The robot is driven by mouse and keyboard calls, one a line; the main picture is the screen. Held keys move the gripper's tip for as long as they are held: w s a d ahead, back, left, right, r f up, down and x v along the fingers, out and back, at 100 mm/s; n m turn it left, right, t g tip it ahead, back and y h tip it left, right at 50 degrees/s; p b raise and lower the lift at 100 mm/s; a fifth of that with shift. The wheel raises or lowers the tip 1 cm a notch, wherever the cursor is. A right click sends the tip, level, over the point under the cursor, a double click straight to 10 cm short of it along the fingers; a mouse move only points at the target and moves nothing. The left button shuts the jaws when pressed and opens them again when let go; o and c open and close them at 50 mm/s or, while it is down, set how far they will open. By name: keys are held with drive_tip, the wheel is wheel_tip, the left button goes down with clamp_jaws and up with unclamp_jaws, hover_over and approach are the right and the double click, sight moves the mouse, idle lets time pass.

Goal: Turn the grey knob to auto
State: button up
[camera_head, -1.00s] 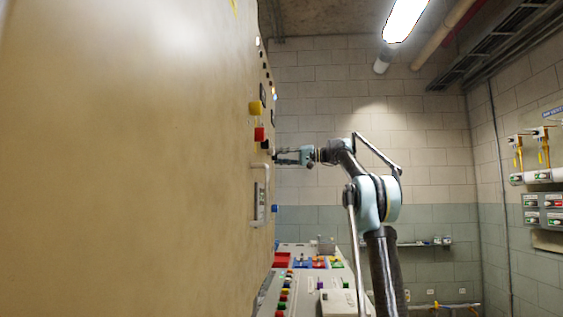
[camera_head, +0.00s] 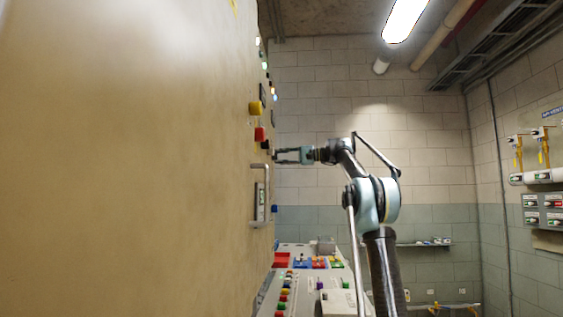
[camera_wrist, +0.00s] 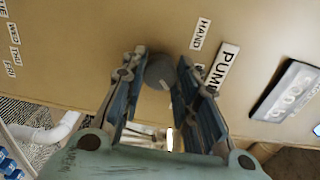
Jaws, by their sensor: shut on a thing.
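The grey knob (camera_wrist: 160,71) is round and sits on the beige panel in the wrist view. It lies between the two fingertips of my gripper (camera_wrist: 158,68), which is shut on it. A HAND label (camera_wrist: 200,34) is up and to the right of the knob, and a plate reading PUMP (camera_wrist: 222,66) is beside it. I see no auto label. In the head view my gripper (camera_head: 279,156) reaches left to the panel face, and the knob is too small to make out there.
The tall beige cabinet (camera_head: 130,160) fills the left side of the head view. Yellow (camera_head: 256,108) and red (camera_head: 260,134) buttons and a handle (camera_head: 260,195) stick out near my gripper. A console (camera_head: 305,290) with coloured buttons stands below.

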drive_tip(key=shift+f, duration=0.15)
drive_tip(key=o, duration=1.1)
drive_tip(key=shift+w, duration=0.2)
drive_tip(key=shift+s, duration=0.1)
drive_tip(key=d, duration=1.2)
drive_tip(key=shift+s, duration=0.25)
